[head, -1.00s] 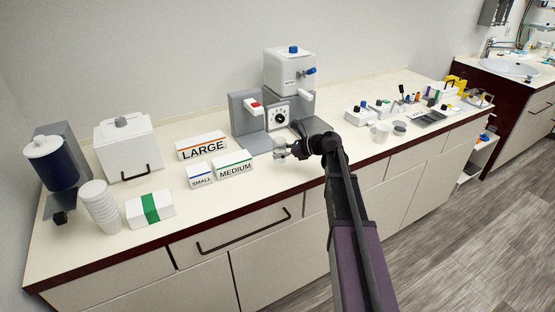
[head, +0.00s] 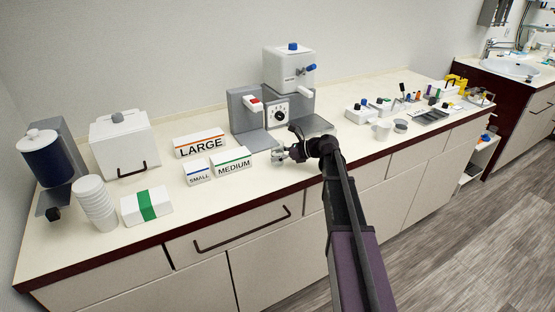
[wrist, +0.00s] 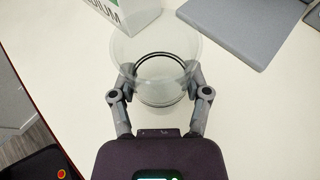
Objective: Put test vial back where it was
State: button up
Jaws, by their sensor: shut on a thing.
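My gripper (head: 279,156) is near the front edge of the counter, in front of the grey machine and right of the MEDIUM box. In the wrist view my gripper (wrist: 160,82) is shut on a clear, round, wide-rimmed vessel (wrist: 156,50), with one finger on each side of it. The vessel looks like a see-through cup with a dark ring around it; I take it as the test vial. In the head view it is too small and pale to make out well. Whether its base touches the counter cannot be told.
The MEDIUM box (head: 232,162), SMALL box (head: 198,174) and LARGE box (head: 200,144) stand left of my gripper. The grey machine (head: 246,113) is behind it. The counter around my gripper is bare.

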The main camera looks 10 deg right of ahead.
jog(key=shift+f, duration=0.15)
jog(key=o, duration=1.3)
jog(key=shift+c, duration=0.2)
jog(key=shift+r, duration=0.2)
jog(key=p+v, duration=0.4)
jog(key=v, duration=0.8)
jog(key=shift+p, duration=0.35)
